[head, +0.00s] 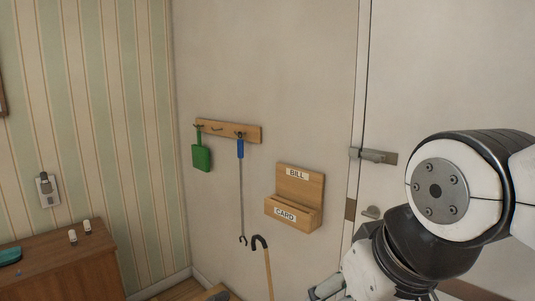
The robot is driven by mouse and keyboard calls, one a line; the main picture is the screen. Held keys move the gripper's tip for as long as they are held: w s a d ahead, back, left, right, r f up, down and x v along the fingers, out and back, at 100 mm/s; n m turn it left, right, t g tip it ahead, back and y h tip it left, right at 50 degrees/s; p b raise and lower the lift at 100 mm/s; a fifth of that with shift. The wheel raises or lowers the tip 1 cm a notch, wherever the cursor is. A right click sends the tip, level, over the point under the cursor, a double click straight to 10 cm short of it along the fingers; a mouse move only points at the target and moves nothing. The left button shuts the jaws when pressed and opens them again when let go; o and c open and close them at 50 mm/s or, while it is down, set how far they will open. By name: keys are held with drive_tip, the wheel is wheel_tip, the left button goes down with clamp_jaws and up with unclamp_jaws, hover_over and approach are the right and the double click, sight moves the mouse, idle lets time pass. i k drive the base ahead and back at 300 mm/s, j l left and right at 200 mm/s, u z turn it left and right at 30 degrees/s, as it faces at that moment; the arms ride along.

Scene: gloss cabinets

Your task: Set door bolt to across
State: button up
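The door bolt (377,157) is a small grey metal fitting on the pale door (430,70), close to its left edge. It lies level, and its left end is at the strip of door frame (363,60). It is too small for me to tell how far the bar reaches into the frame side. My arm fills the lower right, below and to the right of the bolt, and appears apart from it in the picture. My gripper's fingertips do not show; the end of the arm runs out of the bottom edge.
A door handle (371,212) is below the bolt, beside my arm. A wooden BILL and CARD rack (299,183) and a peg rail (228,131) with a green item (201,158) and a blue-handled hook (241,190) hang left. A cane (266,265) stands below; a cabinet (60,265) is lower left.

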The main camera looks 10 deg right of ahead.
sight(377, 158)
drive_tip(key=z, duration=0.75)
